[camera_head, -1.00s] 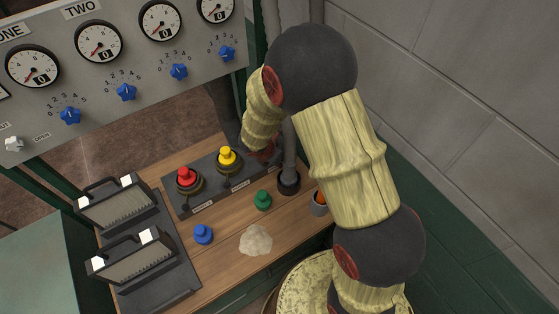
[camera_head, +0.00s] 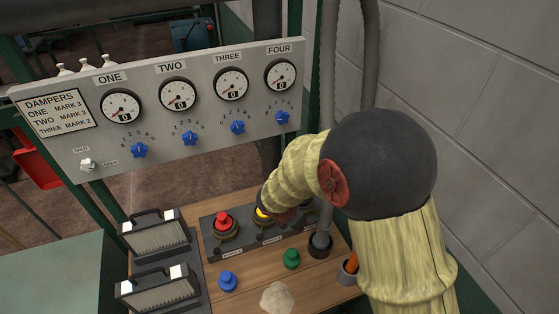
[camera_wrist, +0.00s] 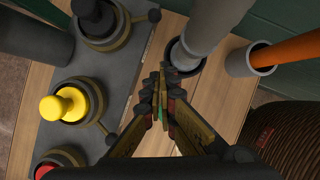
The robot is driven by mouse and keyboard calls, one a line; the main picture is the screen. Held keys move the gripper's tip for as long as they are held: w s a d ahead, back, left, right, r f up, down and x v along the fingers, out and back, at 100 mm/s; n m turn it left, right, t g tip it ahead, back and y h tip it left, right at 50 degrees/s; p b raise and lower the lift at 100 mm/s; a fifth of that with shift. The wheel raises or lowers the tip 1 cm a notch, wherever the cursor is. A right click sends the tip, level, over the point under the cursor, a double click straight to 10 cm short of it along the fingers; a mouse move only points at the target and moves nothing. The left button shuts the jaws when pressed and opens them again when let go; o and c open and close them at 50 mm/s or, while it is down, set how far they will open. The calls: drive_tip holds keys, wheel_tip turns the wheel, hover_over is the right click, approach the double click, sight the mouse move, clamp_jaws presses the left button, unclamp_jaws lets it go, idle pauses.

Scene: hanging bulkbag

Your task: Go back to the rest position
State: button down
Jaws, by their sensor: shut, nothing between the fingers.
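My gripper (camera_wrist: 163,85) shows in the wrist view with its fingers drawn together at the tips and nothing held. It is above the wooden bench (camera_wrist: 225,95), over the edge of the dark strip (camera_wrist: 50,135) that carries the knobs. The yellow knob (camera_wrist: 67,105) is left of it, with a black knob (camera_wrist: 95,15) above and the red knob (camera_wrist: 47,172) below. A green piece is partly hidden behind the fingers. In the head view my arm reaches in from the right and hides the gripper; the yellow knob (camera_head: 262,213) is partly covered.
The panel (camera_head: 200,85) with gauges and blue dials stands behind the bench. A grey pipe (camera_head: 326,120) rises near the wall (camera_head: 470,90). The blue stopper (camera_head: 228,281), green stopper (camera_head: 291,259), pale pile (camera_head: 277,297) and handled blocks (camera_head: 155,235) rest on the bench.

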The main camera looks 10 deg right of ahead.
drive_tip(key=s+d+r+m+t+y+b, duration=0.2)
drive_tip(key=s+r+m+y+b, duration=0.2)
drive_tip(key=s+r+m, duration=1.7)
drive_tip(key=r+m+b, duration=0.1)
drive_tip(key=m, duration=0.2)
drive_tip(key=shift+t+b, duration=0.35)
drive_tip(key=shift+t, duration=0.05)
drive_tip(key=shift+s, duration=0.1)
